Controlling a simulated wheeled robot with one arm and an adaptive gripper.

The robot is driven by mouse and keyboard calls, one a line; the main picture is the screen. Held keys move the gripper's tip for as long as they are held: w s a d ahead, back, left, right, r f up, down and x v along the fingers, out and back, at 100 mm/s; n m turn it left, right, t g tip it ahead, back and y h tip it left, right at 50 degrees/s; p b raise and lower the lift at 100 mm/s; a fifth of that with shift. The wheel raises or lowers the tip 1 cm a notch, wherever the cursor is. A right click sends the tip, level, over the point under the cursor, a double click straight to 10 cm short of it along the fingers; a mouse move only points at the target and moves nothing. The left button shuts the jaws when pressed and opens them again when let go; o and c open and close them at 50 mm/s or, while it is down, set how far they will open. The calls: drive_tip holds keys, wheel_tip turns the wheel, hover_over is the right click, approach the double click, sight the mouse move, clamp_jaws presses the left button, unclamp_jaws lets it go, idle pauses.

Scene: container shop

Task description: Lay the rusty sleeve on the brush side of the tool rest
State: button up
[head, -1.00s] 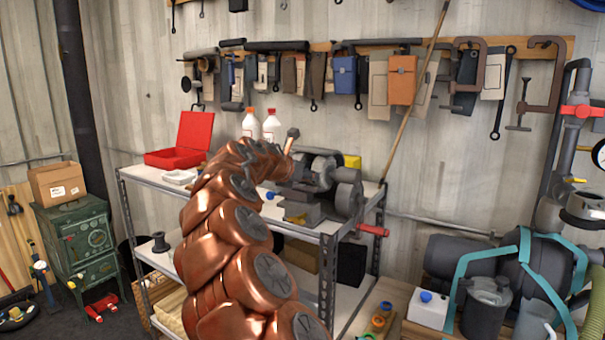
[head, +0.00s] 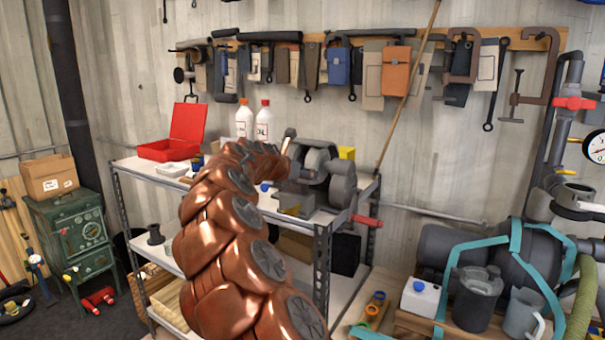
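A grey bench grinder (head: 340,182) stands on the top shelf of the metal rack, with rounded housings and a grey block at its front. I cannot tell which end carries the brush, and no tool rest shows clearly. My copper-coloured arm reaches up from the bottom to the grinder's left side. My gripper is hidden behind the arm's last links, so its fingers do not show. A small grey-topped, brownish piece (head: 289,138) sticks up beside the arm's end; I cannot tell whether it is the rusty sleeve or whether it is held.
The white-topped rack (head: 130,163) also carries a red open case (head: 180,146), two white bottles (head: 263,122) and a yellow item (head: 347,153). A wooden pole (head: 410,85) leans behind. Tanks (head: 478,300) stand at the right.

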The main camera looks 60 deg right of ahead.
drive_tip(key=shift+o, duration=0.5)
drive_tip(key=shift+a, duration=0.1)
drive_tip(key=v, duration=1.2)
drive_tip(key=shift+w, duration=0.1)
